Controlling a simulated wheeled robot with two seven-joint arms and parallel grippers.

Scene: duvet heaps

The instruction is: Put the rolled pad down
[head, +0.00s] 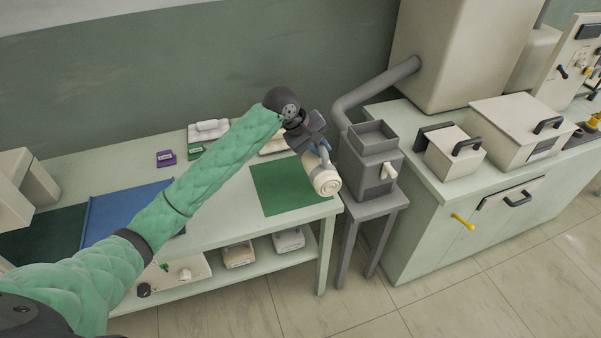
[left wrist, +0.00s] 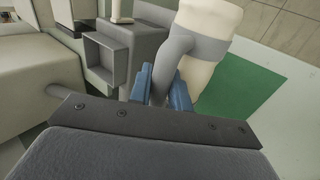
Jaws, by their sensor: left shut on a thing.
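The rolled pad (head: 326,181) is a cream roll with a grey band around it. My left gripper (head: 317,155) is shut on it and holds it near the right end of the pale table (head: 222,222). In the head view the roll overlaps the green mat (head: 278,186); its height above the mat is hard to tell. In the left wrist view the blue fingers (left wrist: 163,88) grip the grey band of the roll (left wrist: 205,45), and the green mat (left wrist: 240,95) shows beside it. My right gripper is not in view.
A grey hopper-like machine (head: 370,150) on a stand is close to the right of the roll. A blue mat (head: 120,212) lies at the left of the table. Boxes with handles (head: 455,152) stand on the right cabinet.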

